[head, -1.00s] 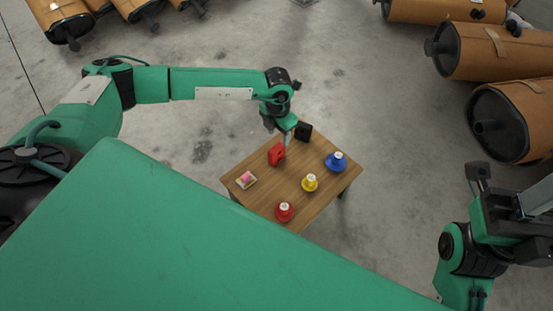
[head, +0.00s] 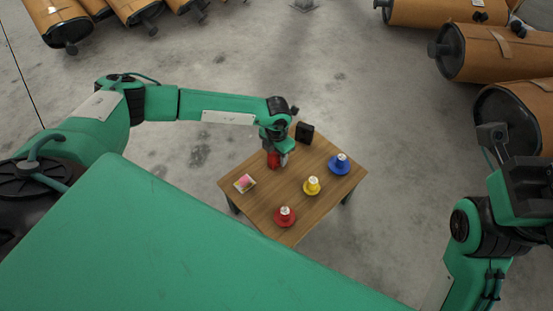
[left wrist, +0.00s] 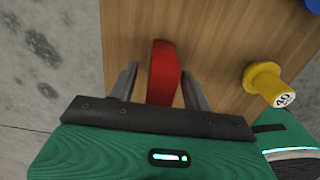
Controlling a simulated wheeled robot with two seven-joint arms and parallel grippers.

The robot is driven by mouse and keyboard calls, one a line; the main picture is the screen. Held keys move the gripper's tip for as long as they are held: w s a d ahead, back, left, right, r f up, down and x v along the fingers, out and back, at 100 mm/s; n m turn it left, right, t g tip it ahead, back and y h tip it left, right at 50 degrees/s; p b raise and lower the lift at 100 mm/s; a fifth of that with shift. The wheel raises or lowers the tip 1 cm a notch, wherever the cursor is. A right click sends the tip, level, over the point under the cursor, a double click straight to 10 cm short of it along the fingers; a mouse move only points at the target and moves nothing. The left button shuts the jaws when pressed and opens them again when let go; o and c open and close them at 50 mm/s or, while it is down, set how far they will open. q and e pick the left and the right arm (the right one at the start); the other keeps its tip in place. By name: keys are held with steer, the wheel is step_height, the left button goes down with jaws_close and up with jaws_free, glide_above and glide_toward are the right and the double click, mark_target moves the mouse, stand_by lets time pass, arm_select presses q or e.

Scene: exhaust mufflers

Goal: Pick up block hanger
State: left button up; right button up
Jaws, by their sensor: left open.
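A red block-like piece (head: 272,161), likely the block hanger, stands on the small wooden table near its back left edge. It also shows in the left wrist view (left wrist: 163,72), upright between my two fingers. My left gripper (head: 280,157) is open and lowered over it, with a finger on each side.
On the wooden table (head: 258,205) stand a black block (head: 304,133), a pink-and-yellow item (head: 244,183), a yellow weight (head: 312,186), a blue weight (head: 339,164) and a red weight (head: 285,216). Brown mufflers (head: 488,52) lie on the floor beyond.

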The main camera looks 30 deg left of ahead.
arm_select(q)
steer(key=shift+f+b, duration=0.4)
steer(key=shift+f, duration=0.8)
jaws_close()
steer(key=shift+r, duration=0.15)
